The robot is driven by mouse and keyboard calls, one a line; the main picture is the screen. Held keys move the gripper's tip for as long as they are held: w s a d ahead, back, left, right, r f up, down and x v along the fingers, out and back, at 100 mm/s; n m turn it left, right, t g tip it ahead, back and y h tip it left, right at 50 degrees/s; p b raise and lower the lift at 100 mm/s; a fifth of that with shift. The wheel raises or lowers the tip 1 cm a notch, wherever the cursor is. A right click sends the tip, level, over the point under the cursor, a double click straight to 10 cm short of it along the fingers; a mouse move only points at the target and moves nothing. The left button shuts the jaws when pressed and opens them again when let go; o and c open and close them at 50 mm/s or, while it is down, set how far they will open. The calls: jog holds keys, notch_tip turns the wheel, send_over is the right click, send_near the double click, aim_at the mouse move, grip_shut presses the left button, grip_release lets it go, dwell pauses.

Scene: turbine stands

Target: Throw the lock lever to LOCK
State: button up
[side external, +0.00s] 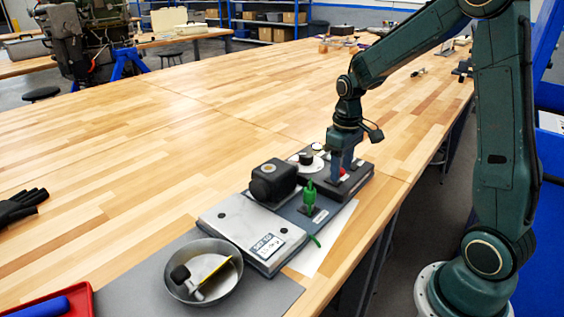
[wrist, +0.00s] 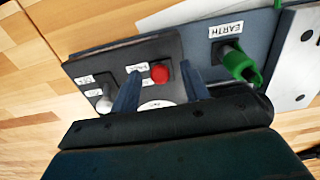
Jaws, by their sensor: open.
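A dark control box (wrist: 125,60) at the end of a long panel carries a red knob (wrist: 160,73) and a grey-white knob (wrist: 103,104), each beside a small white label. The labels are too blurred to read surely, so I cannot tell which part is the lock lever. My gripper (wrist: 160,90) is open and empty, its two blue fingers on either side of the red knob in the wrist view. In the side view my gripper (side external: 345,162) is low over the box, with the red knob (side external: 343,172) partly hidden by the fingers.
A green lever (wrist: 238,65) labelled EARTH stands beside the box; it also shows in the side view (side external: 310,195). A black block (side external: 273,180) and a white dial (side external: 305,162) are close by. A metal bowl (side external: 203,272) sits in front.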

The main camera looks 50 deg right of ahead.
jog(key=shift+f, duration=0.4)
dwell(0.3)
jog(key=c, duration=0.8)
